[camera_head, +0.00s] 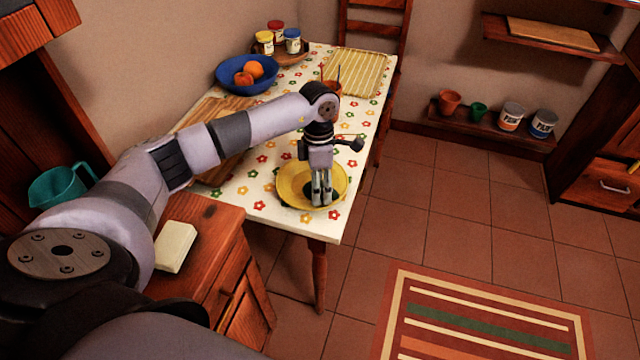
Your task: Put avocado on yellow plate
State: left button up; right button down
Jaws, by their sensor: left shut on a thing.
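The yellow plate (288,186) lies near the front corner of the table with the flowered cloth. My left gripper (321,199) points down over the plate, its fingertips close to the plate's surface. It is shut on a small dark thing, most likely the avocado (309,190), which shows only in part beside the fingers. The gripper hides most of it, and I cannot tell if it touches the plate. My right gripper is not in view.
A blue bowl (232,82) with orange fruit, several jars (292,42), a striped yellow mat (355,70) and a wooden board (205,118) are farther back on the table. A cabinet (215,250) with a pale block (176,246) stands at the front left.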

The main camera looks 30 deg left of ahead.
pick_arm(q)
jog(key=o, duration=1.3)
jog(key=shift+r+p, duration=0.35)
jog(key=shift+p, duration=0.05)
jog(key=shift+r+p, duration=0.45)
jog(key=shift+r, duration=0.05)
jog(key=r, duration=0.3)
jog(key=r+b, duration=0.1)
jog(key=r, duration=0.3)
jog(key=w+a+r+b, duration=0.1)
jog(key=r, duration=0.3)
jog(key=shift+r, duration=0.2)
